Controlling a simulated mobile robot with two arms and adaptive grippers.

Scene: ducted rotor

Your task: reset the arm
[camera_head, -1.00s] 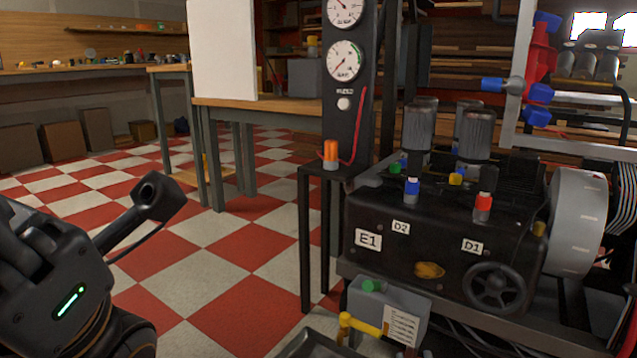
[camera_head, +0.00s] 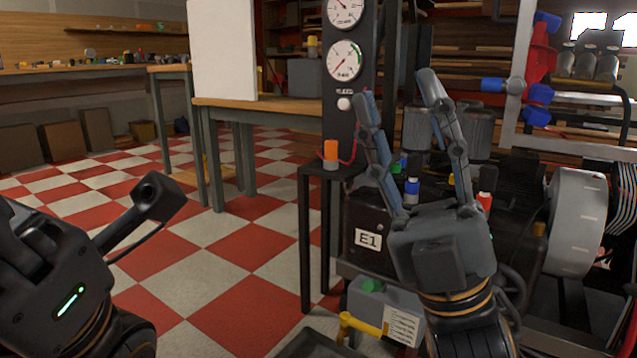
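My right gripper (camera_head: 396,85) is raised in front of the black machine (camera_head: 362,262) on the right. Its two long fingers point up and stand apart with nothing between them. It hides much of the machine's front, including most of its labels. My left arm comes in at the lower left; a dark part with a round hole at its end (camera_head: 152,190) shows there, and I cannot make out two fingers.
A gauge panel (camera_head: 367,55) with an orange lamp (camera_head: 331,154) stands behind the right gripper. A grey box with a yellow handle (camera_head: 362,325) sits below the machine. A wooden table (camera_head: 222,103) carries a white board (camera_head: 221,50).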

